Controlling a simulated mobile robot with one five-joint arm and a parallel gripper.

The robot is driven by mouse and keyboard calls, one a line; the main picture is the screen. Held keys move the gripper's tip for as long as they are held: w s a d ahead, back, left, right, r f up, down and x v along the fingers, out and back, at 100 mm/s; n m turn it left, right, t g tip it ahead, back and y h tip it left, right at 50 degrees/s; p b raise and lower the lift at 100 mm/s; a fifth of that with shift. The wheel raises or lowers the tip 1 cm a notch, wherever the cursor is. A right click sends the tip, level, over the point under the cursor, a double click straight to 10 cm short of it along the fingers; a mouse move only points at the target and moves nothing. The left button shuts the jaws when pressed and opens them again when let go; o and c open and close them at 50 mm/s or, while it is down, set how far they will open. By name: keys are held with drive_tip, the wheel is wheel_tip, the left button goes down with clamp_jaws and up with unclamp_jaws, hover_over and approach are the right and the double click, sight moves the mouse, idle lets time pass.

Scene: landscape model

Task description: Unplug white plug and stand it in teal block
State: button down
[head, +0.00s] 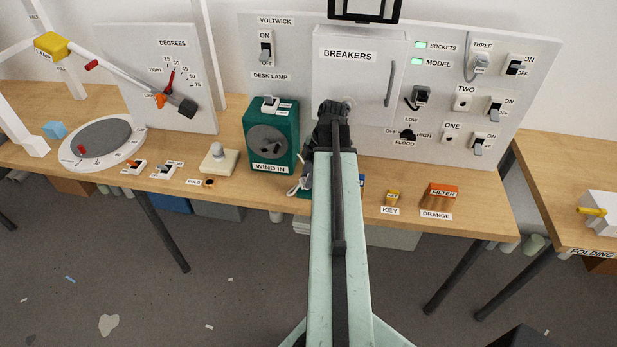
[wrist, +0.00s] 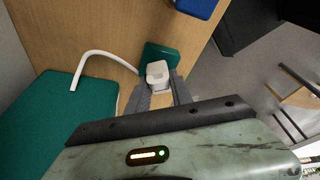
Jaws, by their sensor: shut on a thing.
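The white plug (wrist: 157,72) sits between the two grey fingers of my gripper (wrist: 159,85) in the wrist view, and my gripper is shut on it. The small teal block (wrist: 161,53) lies just beyond the plug on the wooden table; I cannot tell whether the plug touches it or is in it. A white cord (wrist: 102,57) curves over the table to the left of the block. In the head view my arm hides the plug and most of the block; loops of the white cord (head: 294,187) show left of my arm.
The green WIND IN box (head: 287,150) stands close on the left, also large in the wrist view (wrist: 50,125). A blue object (wrist: 198,6) lies beyond the block. The breaker panel (head: 350,80) rises behind. A KEY block (head: 393,196) and orange filter (head: 441,191) are to the right.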

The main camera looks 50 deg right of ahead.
drive_tip(key=shift+f+b, duration=0.6)
drive_tip(key=shift+f, duration=0.15)
drive_tip(key=c, duration=1.1)
unclamp_jaws()
drive_tip(key=shift+o, duration=0.2)
drive_tip(key=p+v, duration=0.7)
drive_tip(key=v, duration=0.1)
drive_tip(key=shift+p, duration=0.3)
